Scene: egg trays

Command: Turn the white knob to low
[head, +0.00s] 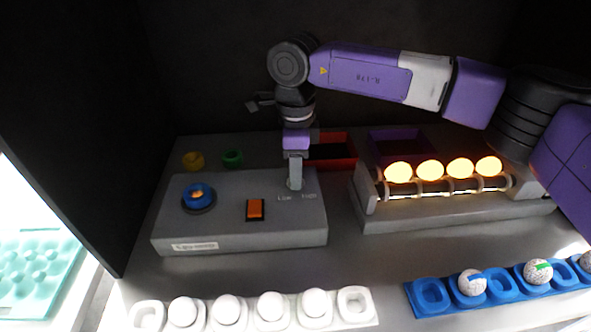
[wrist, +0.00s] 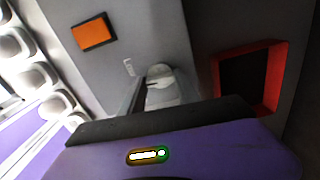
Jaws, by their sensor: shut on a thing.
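The white knob (wrist: 160,76) stands on the top of a grey control box (head: 230,229), near its right end. It also shows in the head view (head: 294,187), mostly covered by my gripper. The labels "Low" (head: 285,198) and "High" are printed in front of it, Low at left and High at right. My gripper (head: 295,180) points straight down over the knob and is shut on it. In the wrist view a dark finger (wrist: 136,96) lies beside the knob. Which label the knob points to, I cannot tell.
The box also bears an orange switch (head: 255,209) and a blue ring with an egg (head: 197,194). A red bin (head: 345,162) stands behind. A lit roller rack with glowing eggs (head: 430,170) is at right. A white egg tray (head: 354,305) and a blue tray (head: 431,293) lie in front.

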